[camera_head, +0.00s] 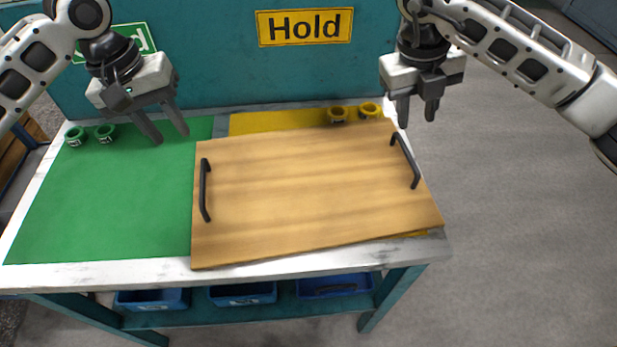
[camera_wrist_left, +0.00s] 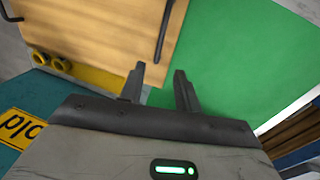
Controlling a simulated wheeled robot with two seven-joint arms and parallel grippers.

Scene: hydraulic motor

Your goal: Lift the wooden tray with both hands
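The wooden tray (camera_head: 300,190) lies on the right part of the table, mostly over a yellow mat, and its front right corner reaches the table's edge. It has a black left handle (camera_head: 205,190) and a black right handle (camera_head: 405,160). My left gripper (camera_head: 162,135) is open and empty above the green mat, behind and to the left of the left handle. In the left wrist view its fingers (camera_wrist_left: 160,85) are apart, with the tray (camera_wrist_left: 100,35) and a handle (camera_wrist_left: 163,30) beyond them. My right gripper (camera_head: 416,112) is open and empty near the tray's back right corner, apart from the right handle.
A green mat (camera_head: 110,210) covers the table's left part. Two green rings (camera_head: 105,132) stand at its back left, and two yellow rings (camera_head: 337,114) stand behind the tray. A teal back panel with a "Hold" sign (camera_head: 304,26) rises behind. Blue bins (camera_head: 243,293) sit below.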

